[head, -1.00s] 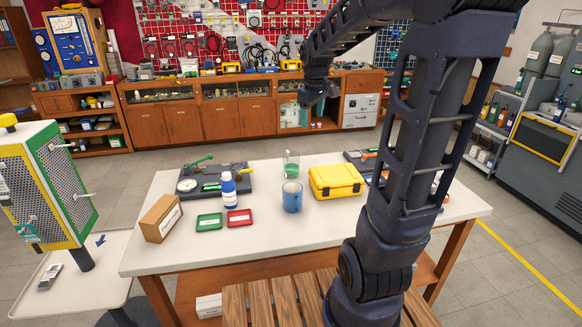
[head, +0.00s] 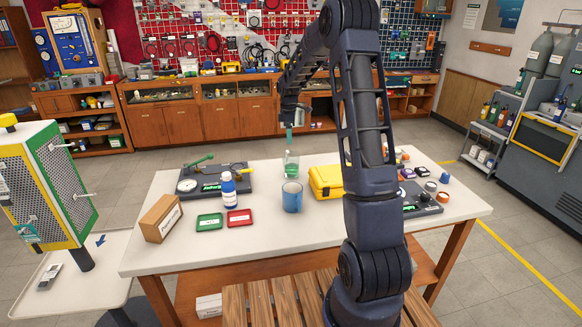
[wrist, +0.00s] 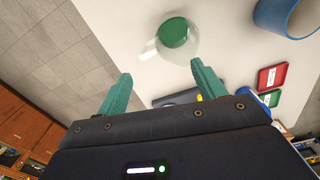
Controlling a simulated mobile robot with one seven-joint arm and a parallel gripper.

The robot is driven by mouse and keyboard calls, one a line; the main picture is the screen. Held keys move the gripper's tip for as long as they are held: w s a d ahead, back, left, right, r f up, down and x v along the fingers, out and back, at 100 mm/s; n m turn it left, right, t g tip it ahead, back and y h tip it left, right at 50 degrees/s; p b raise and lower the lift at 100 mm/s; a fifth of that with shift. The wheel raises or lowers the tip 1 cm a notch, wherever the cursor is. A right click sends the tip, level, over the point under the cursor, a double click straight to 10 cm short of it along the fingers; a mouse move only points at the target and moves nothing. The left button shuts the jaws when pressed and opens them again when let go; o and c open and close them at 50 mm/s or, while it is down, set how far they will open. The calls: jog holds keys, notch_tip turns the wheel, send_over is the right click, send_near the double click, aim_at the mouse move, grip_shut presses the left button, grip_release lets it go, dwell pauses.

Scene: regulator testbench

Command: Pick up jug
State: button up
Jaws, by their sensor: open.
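The jug is a clear glass vessel with green contents (head: 292,168), standing upright on the white table behind the blue mug (head: 292,197). My gripper (head: 290,146) is above the jug in the head view, its teal fingers pointing down. In the wrist view my gripper (wrist: 160,70) is open, with its fingers apart and nothing between the tips. The jug (wrist: 178,36) lies just beyond the fingertips there, its handle toward the left finger. The blue mug (wrist: 288,14) is at the upper right of the wrist view.
The yellow case (head: 326,181) stands right of the jug. A gauge board (head: 214,180), a blue bottle (head: 228,187), green (head: 209,222) and red (head: 239,217) trays and a cardboard box (head: 161,218) lie to the left. The table front between mug and edge is clear.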

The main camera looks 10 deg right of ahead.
jog(key=shift+n, duration=0.5)
jog(key=w+f, duration=0.1)
jog(key=f, duration=0.1)
jog(key=w+f, duration=0.1)
jog(key=shift+w+a+f, duration=0.2)
jog(key=shift+f, duration=0.15)
jog(key=shift+s+f, duration=0.1)
jog(key=shift+f, duration=5.1)
jog(key=c, duration=1.3)
jog(key=shift+c, duration=0.2)
jog(key=shift+r, duration=0.25)
notch_tip(320, 180, up, 19)
jog(key=shift+r, duration=0.15)
jog(key=shift+r, duration=0.1)
